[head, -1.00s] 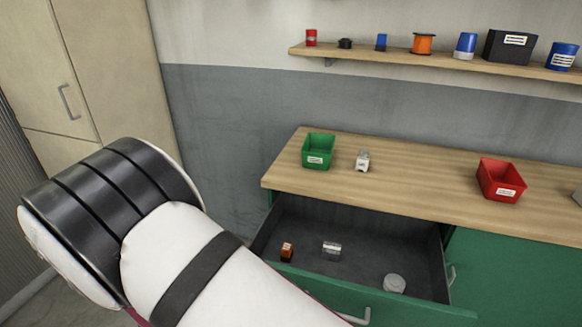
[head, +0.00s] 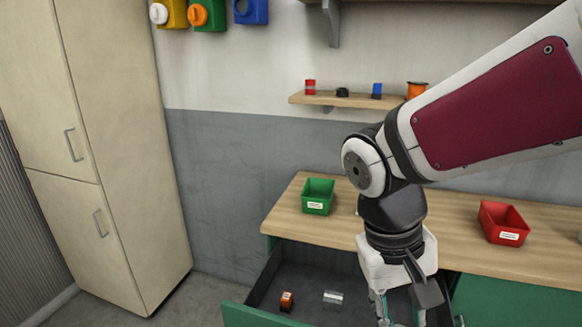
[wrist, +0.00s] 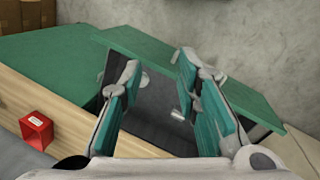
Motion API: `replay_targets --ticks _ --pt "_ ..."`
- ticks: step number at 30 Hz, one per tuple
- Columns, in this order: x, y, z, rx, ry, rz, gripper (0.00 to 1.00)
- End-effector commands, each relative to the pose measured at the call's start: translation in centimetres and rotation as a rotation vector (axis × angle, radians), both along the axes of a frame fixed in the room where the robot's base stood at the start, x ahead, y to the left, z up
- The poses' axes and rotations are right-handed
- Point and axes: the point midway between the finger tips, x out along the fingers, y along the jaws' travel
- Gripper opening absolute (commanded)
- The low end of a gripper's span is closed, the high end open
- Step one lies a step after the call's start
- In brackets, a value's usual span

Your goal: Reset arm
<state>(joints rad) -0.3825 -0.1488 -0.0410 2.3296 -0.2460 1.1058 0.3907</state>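My gripper (head: 402,308) hangs pointing down over the open drawer (head: 262,285) in the head view. In the wrist view my gripper (wrist: 158,75) has its two teal-padded fingers spread wide, with nothing held between them. My arm comes in from the upper right of the head view and bends down at the wrist. It hides part of the worktop and the right side of the drawer. An orange item (head: 287,301) and a clear or silvery item (head: 333,298) lie in the drawer, left of my gripper and apart from it.
A green bin (head: 318,196) and a red bin (head: 503,222) stand on the wooden worktop (head: 284,221). The red bin also shows in the wrist view (wrist: 36,132). A wall shelf (head: 320,99) holds several small items. A tall beige cabinet (head: 100,150) stands left.

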Motion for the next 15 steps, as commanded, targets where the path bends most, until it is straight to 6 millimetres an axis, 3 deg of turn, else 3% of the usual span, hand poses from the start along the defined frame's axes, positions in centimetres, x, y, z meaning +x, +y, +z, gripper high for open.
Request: replay_targets --ticks 6,15 --pt "-2.8 -2.4 3.1 0.146 -0.164 -0.032 0.30" --pt "-5.8 -3.9 5.4 0.237 -0.382 -0.036 0.30"
